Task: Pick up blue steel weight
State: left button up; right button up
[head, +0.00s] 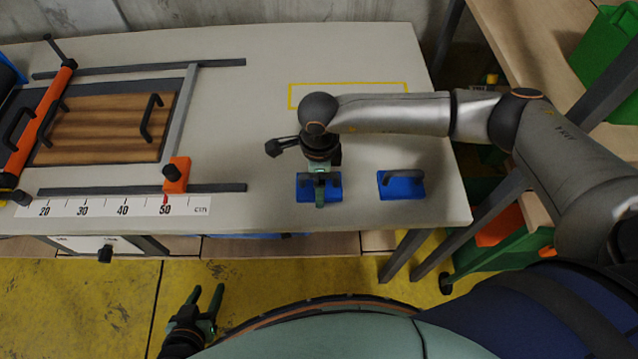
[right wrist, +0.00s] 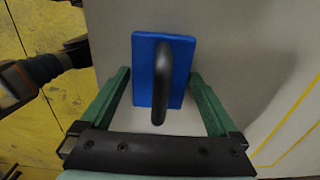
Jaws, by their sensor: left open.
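Two blue steel weights with dark handles lie on the pale table. The left weight (head: 303,190) is under my right gripper (head: 320,188), and the right weight (head: 401,189) lies apart from it with nothing over it. In the right wrist view the weight (right wrist: 146,55) shows between the green fingers of my right gripper (right wrist: 158,76), which are spread wide and apart from its sides. Its handle stands up between them. My left gripper (head: 207,298) is open and empty, low over the floor in front of the table.
A yellow outlined rectangle (head: 348,83) is marked on the table (head: 270,110) behind the weights. A wooden board (head: 105,125) with handles, rails and an orange slider (head: 176,175) on a scale fill the left side. A green bin (head: 605,50) stands on the right shelf.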

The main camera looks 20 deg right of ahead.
grip_shut()
jog(key=shift+w+r, duration=0.1)
jog(key=shift+r, duration=0.1)
dwell(0.6)
